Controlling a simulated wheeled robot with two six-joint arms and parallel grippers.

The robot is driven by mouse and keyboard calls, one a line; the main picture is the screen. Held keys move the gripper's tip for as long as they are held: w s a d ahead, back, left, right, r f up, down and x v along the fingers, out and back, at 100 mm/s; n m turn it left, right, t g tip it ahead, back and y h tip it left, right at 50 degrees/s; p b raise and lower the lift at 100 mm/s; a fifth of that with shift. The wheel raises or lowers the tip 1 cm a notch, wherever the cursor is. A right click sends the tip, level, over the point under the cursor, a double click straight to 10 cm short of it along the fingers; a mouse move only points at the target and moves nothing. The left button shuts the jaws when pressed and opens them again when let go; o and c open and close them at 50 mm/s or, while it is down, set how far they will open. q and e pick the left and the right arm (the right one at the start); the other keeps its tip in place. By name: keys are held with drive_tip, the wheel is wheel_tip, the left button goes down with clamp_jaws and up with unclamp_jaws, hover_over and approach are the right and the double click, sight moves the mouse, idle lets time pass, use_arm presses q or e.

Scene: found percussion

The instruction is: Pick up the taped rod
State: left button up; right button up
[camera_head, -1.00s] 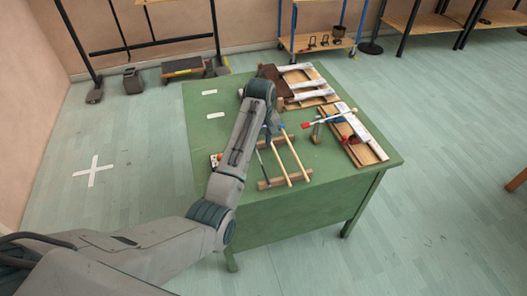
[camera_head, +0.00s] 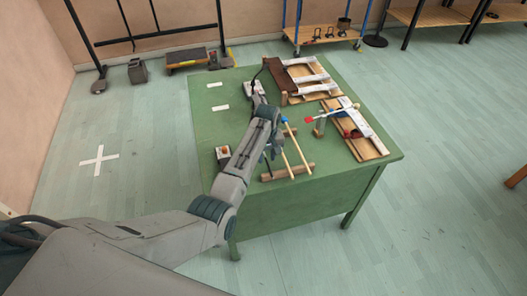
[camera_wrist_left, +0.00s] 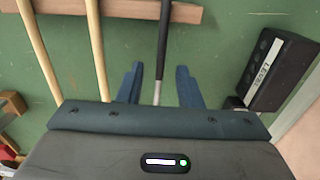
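The rod with a black covered length and a bare metal end (camera_wrist_left: 163,38) lies across a wooden bar (camera_wrist_left: 128,9) in the left wrist view. My left gripper (camera_wrist_left: 159,68) is open, its two blue fingers on either side of this rod with gaps to it. In the head view the left gripper (camera_head: 277,142) is low over the table, partly hidden by its own arm. The dark rod (camera_head: 267,165) shows only in part there, beside two pale wooden sticks. My right gripper is in neither view.
The two pale wooden sticks (camera_wrist_left: 97,45) lie close beside the rod. A dark labelled box (camera_wrist_left: 280,70) is on the other side. On the green table (camera_head: 218,122) stand a box with a red button (camera_head: 223,152), a red-tipped mallet (camera_head: 318,117) and wooden instrument boards (camera_head: 362,140).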

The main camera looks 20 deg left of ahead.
use_arm(q)
clamp_jaws()
drive_tip(key=shift+r, duration=0.1)
